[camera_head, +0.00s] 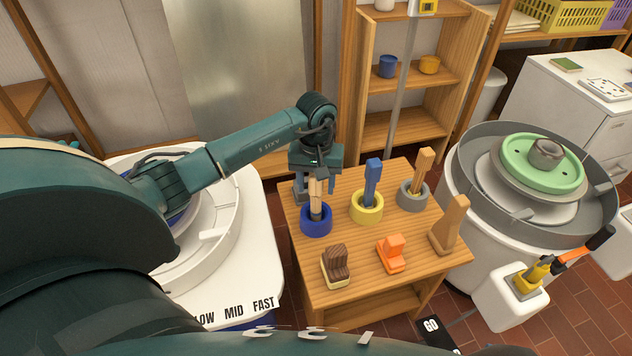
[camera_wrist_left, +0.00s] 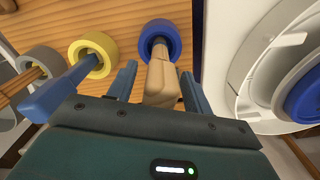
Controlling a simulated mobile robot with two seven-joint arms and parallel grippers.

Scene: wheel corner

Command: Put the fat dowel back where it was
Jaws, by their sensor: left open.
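A thick tan wooden piece (camera_head: 317,195), which looks like the fat dowel, stands upright with its lower end in the blue ring-shaped cup (camera_head: 317,224). My left gripper (camera_head: 316,187) points down over it, open, with a finger on either side. In the left wrist view the tan piece (camera_wrist_left: 160,78) lies between the spread fingers (camera_wrist_left: 157,76), and gaps show beside it. The blue cup (camera_wrist_left: 160,32) lies beyond the fingertips. Whether the piece rests on the cup's bottom is hidden. My right gripper is not in view.
On the small wooden table (camera_head: 305,262), a yellow cup (camera_head: 366,211) holds a blue stick (camera_head: 372,180), and a grey cup (camera_head: 412,197) holds a wooden stick (camera_head: 421,170). A brown brush-like block (camera_head: 336,264), orange piece (camera_head: 390,254) and wooden wedge (camera_head: 450,225) stand in front. Pottery wheels flank the table.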

